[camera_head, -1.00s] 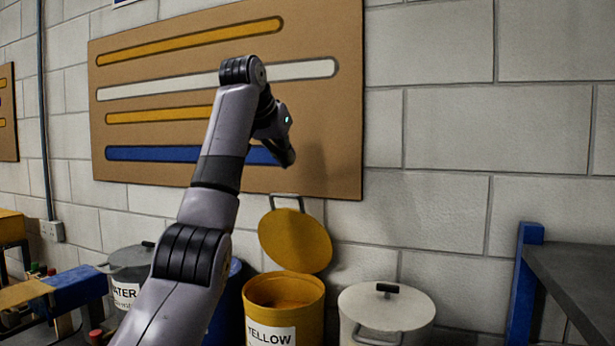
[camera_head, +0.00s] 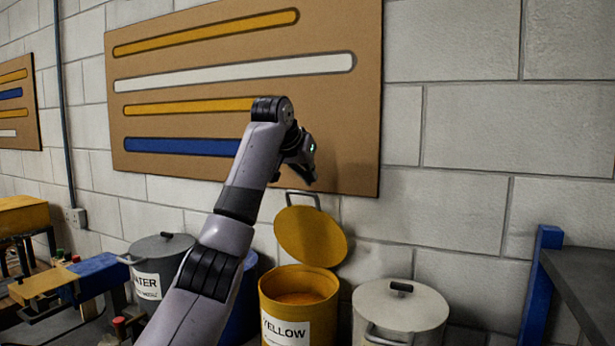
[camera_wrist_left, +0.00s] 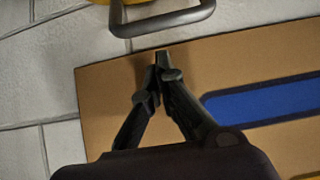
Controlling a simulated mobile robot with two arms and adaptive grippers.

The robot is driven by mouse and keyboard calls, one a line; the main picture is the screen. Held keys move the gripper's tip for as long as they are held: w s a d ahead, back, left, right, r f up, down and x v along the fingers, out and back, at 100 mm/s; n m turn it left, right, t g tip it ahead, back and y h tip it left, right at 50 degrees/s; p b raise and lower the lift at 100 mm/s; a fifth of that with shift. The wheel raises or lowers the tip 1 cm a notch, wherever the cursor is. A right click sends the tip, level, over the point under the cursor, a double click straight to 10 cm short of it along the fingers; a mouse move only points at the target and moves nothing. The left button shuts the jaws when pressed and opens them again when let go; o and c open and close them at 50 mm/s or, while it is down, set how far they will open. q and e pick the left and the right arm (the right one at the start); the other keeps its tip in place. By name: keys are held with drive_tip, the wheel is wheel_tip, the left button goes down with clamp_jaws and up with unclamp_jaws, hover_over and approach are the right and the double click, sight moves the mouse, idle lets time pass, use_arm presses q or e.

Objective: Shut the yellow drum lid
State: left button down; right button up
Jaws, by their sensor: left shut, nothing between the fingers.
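The yellow drum (camera_head: 300,305) stands against the wall with its label facing forward, and its mouth shows orange-yellow inside. Its round yellow lid (camera_head: 311,237) is tipped up open behind the mouth, with a grey loop handle (camera_head: 303,195) at its top. My left gripper (camera_head: 311,181) is shut and empty, just above the lid handle in the head view. In the left wrist view the closed fingertips (camera_wrist_left: 162,58) point at the grey handle (camera_wrist_left: 165,22), with a small gap between them. A bit of the yellow lid shows at the top edge. My right gripper is not in view.
A grey lidded drum (camera_head: 400,310) stands right of the yellow one. A water drum (camera_head: 150,270) and a blue drum (camera_head: 245,290), partly behind my arm, stand left. A striped board (camera_head: 350,140) hangs behind. A dark table (camera_head: 585,275) is at right.

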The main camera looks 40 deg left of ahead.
use_arm(q)
drive_tip(key=shift+s+d+f, duration=0.15)
drive_tip(key=shift+s+d, duration=0.05)
drive_tip(key=shift+s, duration=0.5)
drive_tip(key=shift+f, duration=0.3)
drive_tip(key=shift+s+d, duration=0.1)
